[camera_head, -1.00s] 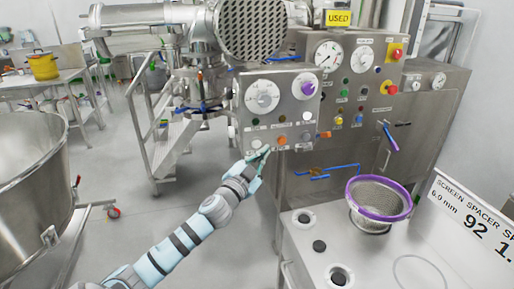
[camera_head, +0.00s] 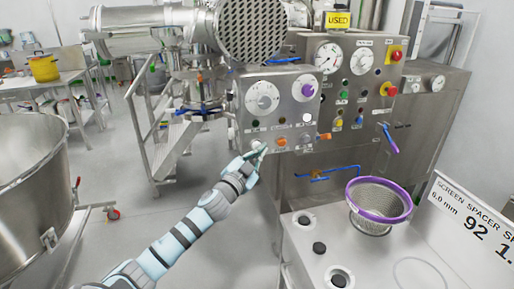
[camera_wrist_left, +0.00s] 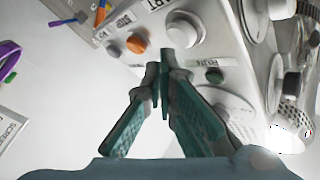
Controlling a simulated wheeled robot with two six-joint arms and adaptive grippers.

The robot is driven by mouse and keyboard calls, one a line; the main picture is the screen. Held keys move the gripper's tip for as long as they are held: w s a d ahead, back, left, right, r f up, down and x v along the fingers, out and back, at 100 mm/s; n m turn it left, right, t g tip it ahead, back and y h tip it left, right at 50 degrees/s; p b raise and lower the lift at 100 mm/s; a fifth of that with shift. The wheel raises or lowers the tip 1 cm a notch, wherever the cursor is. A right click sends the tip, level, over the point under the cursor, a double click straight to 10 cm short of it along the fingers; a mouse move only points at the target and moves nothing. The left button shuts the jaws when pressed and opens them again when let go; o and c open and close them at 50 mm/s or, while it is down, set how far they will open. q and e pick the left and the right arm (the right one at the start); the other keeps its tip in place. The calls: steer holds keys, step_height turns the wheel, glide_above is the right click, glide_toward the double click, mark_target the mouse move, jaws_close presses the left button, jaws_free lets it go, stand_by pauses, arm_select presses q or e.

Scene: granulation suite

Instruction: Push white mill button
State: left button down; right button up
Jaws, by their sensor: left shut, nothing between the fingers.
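The white button (camera_head: 255,143) is at the lower left of the steel mill panel (camera_head: 270,106), left of an orange button (camera_head: 282,141). In the left wrist view the white button (camera_wrist_left: 187,29) shows large under lettering ending in "ART". My left gripper (camera_head: 262,150) is shut and empty, its tips at the lower edge of the white button. In the left wrist view the fingertips (camera_wrist_left: 159,68) point at that button and overlap its lower edge. I cannot tell whether they touch it. My right gripper is not in view.
A dark green button (camera_wrist_left: 214,75) marked RUN and the orange button (camera_wrist_left: 137,43) flank the fingertips. A purple-rimmed screen basket (camera_head: 378,204) stands on the worktop at right. A large steel bowl (camera_head: 30,180) is at left. Open floor lies between.

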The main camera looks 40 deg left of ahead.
arm_select(q)
steer(key=shift+w+a, duration=0.1)
stand_by(0.7)
steer(key=shift+w+a, duration=0.15)
steer(key=shift+a, duration=0.15)
